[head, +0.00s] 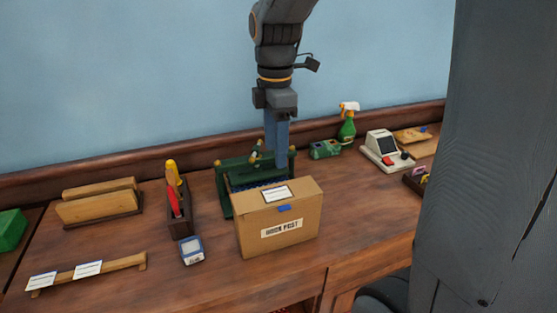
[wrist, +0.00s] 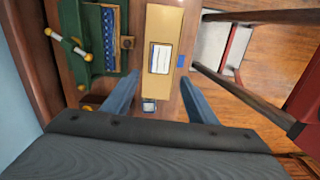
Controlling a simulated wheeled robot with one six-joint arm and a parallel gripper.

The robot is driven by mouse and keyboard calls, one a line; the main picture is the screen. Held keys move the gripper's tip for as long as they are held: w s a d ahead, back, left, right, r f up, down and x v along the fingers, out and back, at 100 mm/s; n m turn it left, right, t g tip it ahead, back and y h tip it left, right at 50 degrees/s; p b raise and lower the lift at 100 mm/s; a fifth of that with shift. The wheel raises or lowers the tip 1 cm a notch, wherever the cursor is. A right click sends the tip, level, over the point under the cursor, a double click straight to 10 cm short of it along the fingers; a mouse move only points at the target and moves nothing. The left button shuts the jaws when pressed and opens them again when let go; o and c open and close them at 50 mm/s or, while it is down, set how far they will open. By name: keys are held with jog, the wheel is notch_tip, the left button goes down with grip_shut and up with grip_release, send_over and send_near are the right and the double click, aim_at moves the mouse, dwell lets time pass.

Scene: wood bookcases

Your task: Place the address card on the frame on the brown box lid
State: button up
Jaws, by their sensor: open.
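The brown box (head: 258,238) stands on the desk with its lid (head: 300,187) closed; the lid also shows in the wrist view (wrist: 162,22). A white card with printed lines (head: 278,193) lies on the lid inside a dark outlined frame, and shows in the wrist view (wrist: 160,58). It looks roughly within the outline. My gripper (head: 281,163) points down over the lid's back part. Two more white cards (head: 42,281) (head: 88,268) rest on a low wooden rail.
A green press-like device (head: 226,183) stands close behind the box. A tool holder (head: 180,222) and small blue-white block (head: 192,250) are left of it. A spray bottle (head: 347,124) and card machine (head: 385,150) stand at the right. Free desk lies front left.

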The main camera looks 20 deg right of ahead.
jog(key=s+f+m+t, duration=0.1)
jog(key=s+f+m, duration=0.8)
jog(key=m, duration=0.8)
notch_tip(320, 180, down, 2)
jog(key=shift+f+m+t, duration=0.1)
jog(key=shift+m+t, duration=0.2)
